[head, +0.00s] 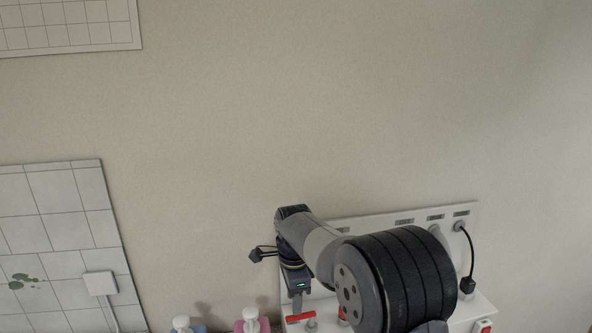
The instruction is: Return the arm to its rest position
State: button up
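My arm reaches up from the lower right of the head view and bends over at the wrist. My gripper (297,300) hangs downward at the lower middle, in front of a white panel (365,222). Its fingers are small and partly merge with the things behind, so I cannot tell whether they are open or shut. A red-handled fitting (301,317) shows just below it; I cannot tell whether they touch. No washer can be made out.
The white panel carries labels and a hanging black cable (470,262). A blue bottle (184,327) and a pink bottle (252,321) with white tops stand at the bottom edge. A tiled panel (60,215) with a white box (100,283) is left.

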aim_at(294, 317)
notch_tip(294, 317, up, 6)
notch_tip(294, 317, down, 11)
jog(key=shift+r+p, duration=0.2)
jog(key=shift+p, duration=0.3)
jog(key=shift+s+n, duration=0.1)
jog(key=shift+n, duration=0.3)
jog(key=shift+s+d+n, duration=0.2)
jog(key=shift+s+n, duration=0.15)
jog(key=shift+n, duration=0.55)
